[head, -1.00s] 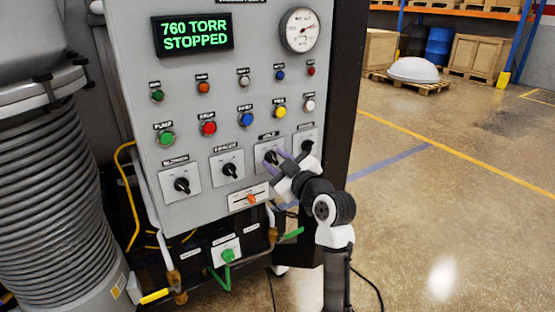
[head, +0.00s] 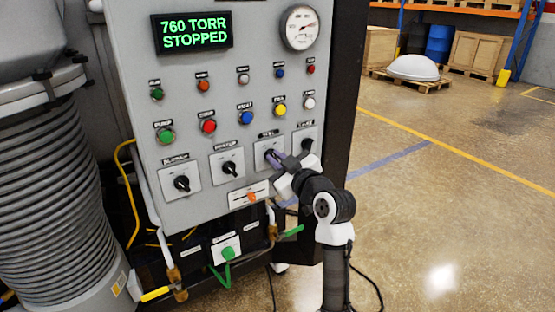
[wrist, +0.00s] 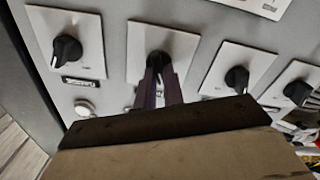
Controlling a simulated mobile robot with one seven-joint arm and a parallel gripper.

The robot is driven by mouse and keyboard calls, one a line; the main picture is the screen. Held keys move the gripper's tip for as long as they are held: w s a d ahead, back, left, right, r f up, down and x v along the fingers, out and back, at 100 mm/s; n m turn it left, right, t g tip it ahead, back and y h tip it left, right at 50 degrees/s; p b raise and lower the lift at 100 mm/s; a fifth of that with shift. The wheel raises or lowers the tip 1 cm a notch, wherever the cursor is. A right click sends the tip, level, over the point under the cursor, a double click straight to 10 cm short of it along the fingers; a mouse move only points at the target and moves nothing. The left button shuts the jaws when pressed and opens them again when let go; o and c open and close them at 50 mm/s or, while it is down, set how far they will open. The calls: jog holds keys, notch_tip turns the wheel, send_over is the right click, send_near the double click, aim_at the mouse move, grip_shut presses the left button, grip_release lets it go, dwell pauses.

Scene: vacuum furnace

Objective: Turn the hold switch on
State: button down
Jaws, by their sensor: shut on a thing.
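The control panel carries a row of black rotary switches on white plates. The third from the left, which I take as the hold switch (head: 264,147), has a small label that I cannot read clearly. My gripper (head: 274,158) reaches it from the lower right, its purple fingers shut on the black knob. In the wrist view, my gripper (wrist: 158,88) has both fingers close together around the lower part of the hold switch knob (wrist: 158,62). The fingers partly hide the knob, so its exact angle is unclear.
Neighbouring switches sit close by: one to the right (head: 306,144) and one to the left (head: 229,168). Coloured buttons are above, and an orange-knobbed slider (head: 251,197) is just below. The display (head: 193,34) reads 760 TORR STOPPED. Open floor lies to the right.

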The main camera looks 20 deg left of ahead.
jog(key=m+p, duration=0.1)
jog(key=m, duration=0.4)
jog(key=shift+w+r+p, duration=0.1)
jog(key=shift+r+p, duration=0.05)
jog(key=shift+p, duration=0.2)
jog(key=m+p, duration=0.1)
jog(key=m, duration=0.1)
jog(key=m+p, duration=0.1)
jog(key=m, duration=0.2)
jog(key=shift+w+d+m, duration=0.1)
jog(key=shift+d+m, duration=0.1)
jog(key=shift+m, duration=0.1)
jog(key=shift+p, duration=0.3)
jog(key=c, duration=1.5)
grip_release()
jog(key=b+v, duration=0.4)
jog(key=v, duration=0.9)
jog(key=shift+s+d, duration=0.25)
jog(key=shift+d, duration=0.05)
